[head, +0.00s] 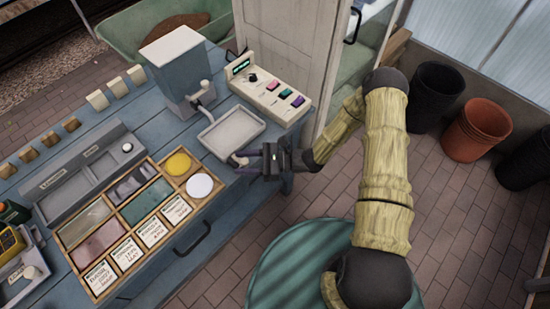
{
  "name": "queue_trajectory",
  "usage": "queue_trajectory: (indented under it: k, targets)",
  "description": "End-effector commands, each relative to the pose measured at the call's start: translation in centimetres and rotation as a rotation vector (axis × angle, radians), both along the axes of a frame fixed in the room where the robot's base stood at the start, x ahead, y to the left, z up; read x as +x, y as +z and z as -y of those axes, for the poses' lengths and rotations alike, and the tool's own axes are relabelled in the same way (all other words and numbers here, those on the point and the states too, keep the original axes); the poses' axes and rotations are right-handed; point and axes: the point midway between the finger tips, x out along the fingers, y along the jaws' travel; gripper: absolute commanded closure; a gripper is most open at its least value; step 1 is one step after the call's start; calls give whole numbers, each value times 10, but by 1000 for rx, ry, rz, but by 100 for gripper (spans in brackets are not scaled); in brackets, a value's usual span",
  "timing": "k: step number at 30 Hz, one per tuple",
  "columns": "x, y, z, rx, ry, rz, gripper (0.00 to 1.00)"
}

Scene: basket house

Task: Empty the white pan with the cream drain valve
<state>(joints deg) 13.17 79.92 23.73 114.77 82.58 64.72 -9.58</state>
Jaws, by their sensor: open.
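The white pan (243,122) sits on the blue bench, below the spout of a grey-white hopper. Its floor looks empty and pale in the head view. A small cream piece (240,160), likely the drain valve, shows at the pan's near right corner. My gripper (247,160) reaches in from the right, at the bench edge. Its open fingers are at the cream piece. I cannot tell whether they touch it. My gripper body hides part of the bench edge there.
A hopper (180,65) stands behind the pan, and a control box (270,85) with coloured buttons is to its right. A wooden divided tray (145,215) lies to the left. A cabinet door (290,40) stands close behind. Pots (475,130) are at right.

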Motion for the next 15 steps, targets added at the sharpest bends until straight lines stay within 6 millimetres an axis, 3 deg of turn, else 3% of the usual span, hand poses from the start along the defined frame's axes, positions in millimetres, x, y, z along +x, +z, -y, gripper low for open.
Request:
queue_trajectory:
  k: [7,15]
  targets:
    - [3,-2,22,0,-4,0,56]
    - [6,-2,75,-1,-5,2,56]
